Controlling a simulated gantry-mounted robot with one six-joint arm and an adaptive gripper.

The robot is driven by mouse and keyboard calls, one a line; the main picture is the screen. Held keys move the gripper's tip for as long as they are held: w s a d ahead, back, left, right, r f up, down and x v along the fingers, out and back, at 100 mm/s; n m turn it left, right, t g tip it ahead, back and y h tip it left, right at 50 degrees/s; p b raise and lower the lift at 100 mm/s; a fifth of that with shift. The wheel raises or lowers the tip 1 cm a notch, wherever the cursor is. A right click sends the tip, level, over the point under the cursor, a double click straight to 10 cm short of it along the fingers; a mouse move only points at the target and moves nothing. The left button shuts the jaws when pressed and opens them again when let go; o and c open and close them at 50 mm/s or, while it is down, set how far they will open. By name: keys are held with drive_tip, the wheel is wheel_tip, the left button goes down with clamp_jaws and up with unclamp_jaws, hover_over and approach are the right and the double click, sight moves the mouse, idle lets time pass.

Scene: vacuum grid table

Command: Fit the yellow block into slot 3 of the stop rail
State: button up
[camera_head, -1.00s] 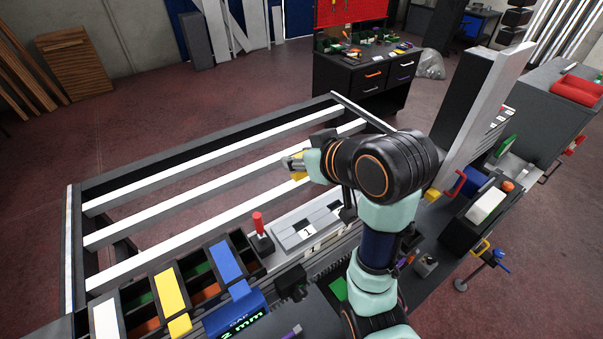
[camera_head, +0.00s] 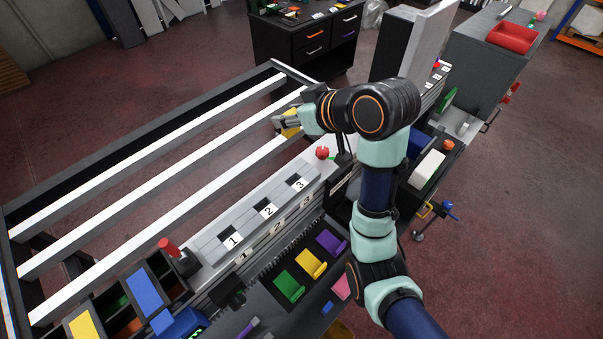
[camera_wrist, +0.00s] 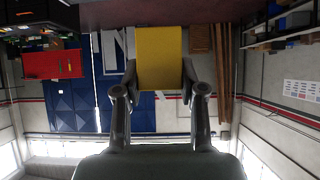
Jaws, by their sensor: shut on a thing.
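My gripper (camera_head: 284,124) is shut on the yellow block (camera_head: 291,128), held over the far right part of the slatted table frame. In the wrist view the yellow block (camera_wrist: 161,58) sits between the two fingers of my gripper (camera_wrist: 160,85). The light grey stop rail (camera_head: 250,222) lies nearer the camera, left of my arm. Its dark slots are marked 1, 2 and 3; slot 3 (camera_head: 294,180) is at the right end and looks empty. The block is apart from the rail, beyond its right end.
A red knob (camera_head: 322,153) stands by the rail's right end, a red-handled clamp (camera_head: 171,249) by its left end. Green, yellow and purple pieces (camera_head: 310,263) lie in front. Coloured bins (camera_head: 147,292) stand at lower left. White slats (camera_head: 150,190) span the open frame.

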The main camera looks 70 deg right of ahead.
wheel_tip(320, 180, down, 19)
drive_tip(key=shift+p, duration=0.45)
drive_tip(key=shift+f, duration=0.2)
drive_tip(key=o, duration=1.1)
drive_tip(key=shift+o, duration=0.2)
drive_tip(key=shift+r, duration=0.1)
drive_tip(key=shift+r, duration=0.2)
drive_tip(key=v, duration=1.2)
drive_tip(key=shift+b, duration=0.3)
